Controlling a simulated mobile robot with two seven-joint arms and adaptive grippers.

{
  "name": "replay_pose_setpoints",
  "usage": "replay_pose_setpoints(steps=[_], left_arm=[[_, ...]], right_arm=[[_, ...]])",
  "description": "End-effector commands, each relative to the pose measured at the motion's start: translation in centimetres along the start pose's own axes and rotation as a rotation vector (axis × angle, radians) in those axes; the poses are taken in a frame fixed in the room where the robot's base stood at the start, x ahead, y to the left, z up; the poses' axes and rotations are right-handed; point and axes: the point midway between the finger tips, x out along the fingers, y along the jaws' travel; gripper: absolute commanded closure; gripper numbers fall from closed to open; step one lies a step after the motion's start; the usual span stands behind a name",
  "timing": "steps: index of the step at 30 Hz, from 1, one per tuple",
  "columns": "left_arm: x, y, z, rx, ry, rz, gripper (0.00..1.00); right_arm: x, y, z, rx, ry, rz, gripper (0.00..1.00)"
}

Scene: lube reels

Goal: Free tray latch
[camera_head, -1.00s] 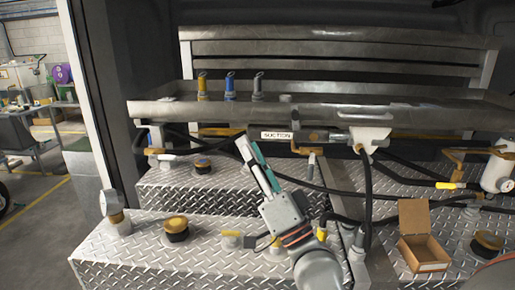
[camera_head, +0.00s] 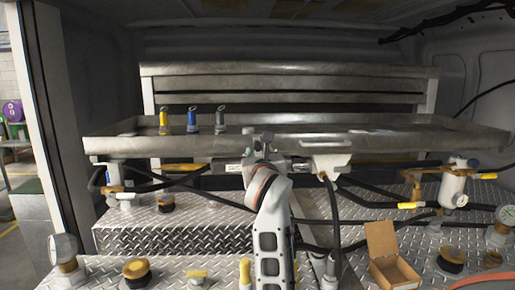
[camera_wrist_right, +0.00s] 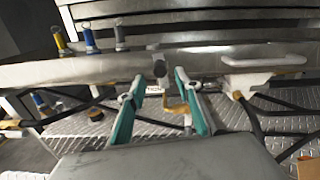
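The metal tray (camera_head: 190,146) spans the back of the compartment, its front lip facing me. In the right wrist view its lip (camera_wrist_right: 90,73) crosses behind the fingers. A small latch with a dark round end (camera_wrist_right: 160,69) sits at the lip, between and beyond the fingertips in that view. My right gripper (camera_wrist_right: 153,86) is open with teal-sided fingers spread, pointing at the latch; nothing is held between them. In the head view the right gripper (camera_head: 262,146) is at the lip, its fingers mostly hidden by my wrist. My left gripper is not in view.
Yellow, blue and grey spouts (camera_head: 192,120) stand on the tray at left. A white handle (camera_head: 325,143) is on the lip to the right. Hoses and brass valves run below. An open cardboard box (camera_head: 390,258) and capped fillers (camera_head: 137,272) sit on the tread plate.

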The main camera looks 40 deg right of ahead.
Motion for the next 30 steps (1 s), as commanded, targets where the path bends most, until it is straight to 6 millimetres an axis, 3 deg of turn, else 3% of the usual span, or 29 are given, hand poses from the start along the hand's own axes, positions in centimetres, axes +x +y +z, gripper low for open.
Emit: replay_pose_setpoints(steps=[15,27,28,30], left_arm=[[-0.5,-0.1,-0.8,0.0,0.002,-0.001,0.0],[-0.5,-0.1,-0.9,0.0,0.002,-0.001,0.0],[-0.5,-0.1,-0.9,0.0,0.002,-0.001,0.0],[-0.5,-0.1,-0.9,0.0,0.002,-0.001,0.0]], right_arm=[[6.7,0.1,0.0,0.002,0.004,0.002,0.66],[7.6,0.1,-0.1,0.003,0.002,0.002,0.66],[7.6,0.1,-0.1,0.003,0.002,0.002,0.69],[7.6,0.1,-0.1,0.003,0.002,0.002,0.87]])
